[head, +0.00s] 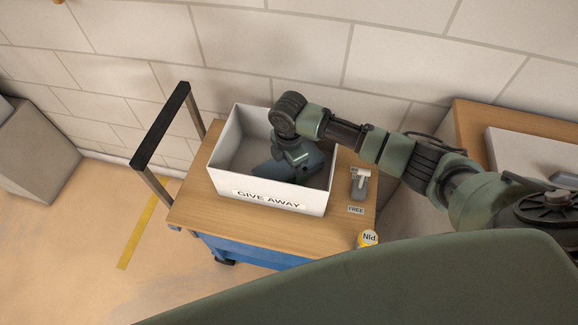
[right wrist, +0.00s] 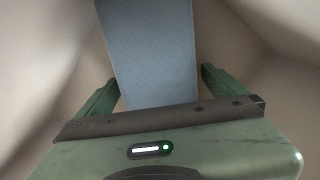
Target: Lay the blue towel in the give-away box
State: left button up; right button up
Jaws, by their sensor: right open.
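The give-away box (head: 268,195) is a white open box labelled "GIVE AWAY" on a wooden-topped cart. My right gripper (head: 291,165) reaches down into it from above, and its fingertips are hard to make out there. In the right wrist view my right gripper (right wrist: 158,80) is open, with its two green fingers apart. The blue towel (right wrist: 148,45) shows as a flat blue-grey strip between and beyond the fingers, with pale box walls around it. In the head view the hand and wrist cover much of the box floor, and towel and hand are hard to tell apart. My left gripper is out of view.
A black cart handle (head: 161,125) rises at the left. A wooden-edged surface (head: 478,122) stands at the right.

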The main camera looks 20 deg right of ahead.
notch_tip(320, 180, up, 12)
jog(key=shift+r+p, duration=0.1)
jog(key=shift+p, duration=0.35)
